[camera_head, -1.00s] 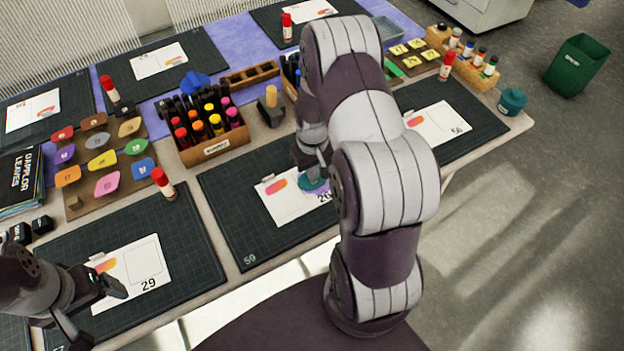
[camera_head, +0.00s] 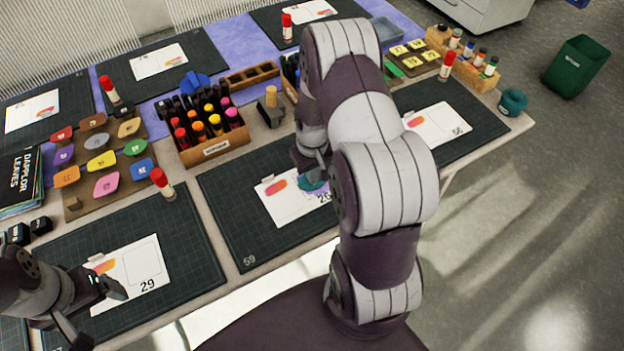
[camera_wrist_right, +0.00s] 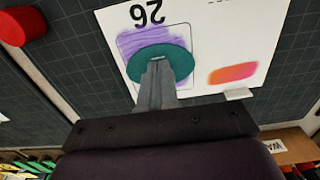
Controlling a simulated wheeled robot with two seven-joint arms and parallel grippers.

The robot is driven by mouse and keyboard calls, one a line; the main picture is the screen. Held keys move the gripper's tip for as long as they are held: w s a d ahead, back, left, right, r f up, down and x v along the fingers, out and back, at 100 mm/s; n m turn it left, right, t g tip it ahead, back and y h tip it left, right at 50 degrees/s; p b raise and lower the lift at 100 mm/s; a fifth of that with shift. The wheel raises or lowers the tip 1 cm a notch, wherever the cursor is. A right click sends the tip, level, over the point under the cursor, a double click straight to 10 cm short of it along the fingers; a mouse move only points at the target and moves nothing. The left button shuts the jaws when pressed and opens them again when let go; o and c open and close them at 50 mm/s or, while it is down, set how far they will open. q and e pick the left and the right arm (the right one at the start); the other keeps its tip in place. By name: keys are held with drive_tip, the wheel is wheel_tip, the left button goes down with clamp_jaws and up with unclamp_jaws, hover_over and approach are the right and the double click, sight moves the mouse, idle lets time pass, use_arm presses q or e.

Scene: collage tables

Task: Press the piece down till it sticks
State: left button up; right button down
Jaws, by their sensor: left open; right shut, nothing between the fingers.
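A teal oval piece (camera_wrist_right: 184,60) lies over the purple-shaded box of the white card numbered 26 (camera_wrist_right: 262,40). In the head view the piece (camera_head: 311,185) and card (camera_head: 282,208) show partly, with my right arm covering their right side. My right gripper (camera_wrist_right: 157,62) is shut, with its fingertips at the middle of the piece, seemingly touching its top. Nothing shows between the fingers. The piece looks flat on the card, though whether it is stuck cannot be told. My left gripper (camera_head: 98,314) is open and empty over the card numbered 29 (camera_head: 140,268).
Card 26 lies on a dark cutting mat (camera_head: 228,205). A red-capped glue stick (camera_head: 162,182) stands to its left. Behind are a marker box (camera_head: 215,150) and a board of coloured pieces (camera_head: 88,190). A teal pot (camera_head: 512,101) stands at the right edge.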

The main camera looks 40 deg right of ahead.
sight(314, 187)
wheel_tip(314, 187, up, 7)
drive_tip(key=p, duration=0.6)
idle(0.3)
drive_tip(key=shift+s+a+f+m+g, duration=0.1)
drive_tip(key=shift+s+a+m+g, duration=0.1)
drive_tip(key=shift+s, duration=0.3)
drive_tip(key=shift+s+a+f+m+g, duration=0.1)
drive_tip(key=shift+s+a+m, duration=0.1)
drive_tip(key=shift+s, duration=0.3)
drive_tip(key=s+a+r+n+t, duration=0.1)
drive_tip(key=s+a+r, duration=0.2)
drive_tip(key=a+r, duration=0.3)
drive_tip(key=s+a+r+n+t, duration=0.1)
drive_tip(key=s+a+r, duration=0.2)
drive_tip(key=a+r, duration=0.4)
wheel_tip(314, 187, up, 2)
drive_tip(key=shift+s+r, duration=0.25)
drive_tip(key=shift+s, duration=0.05)
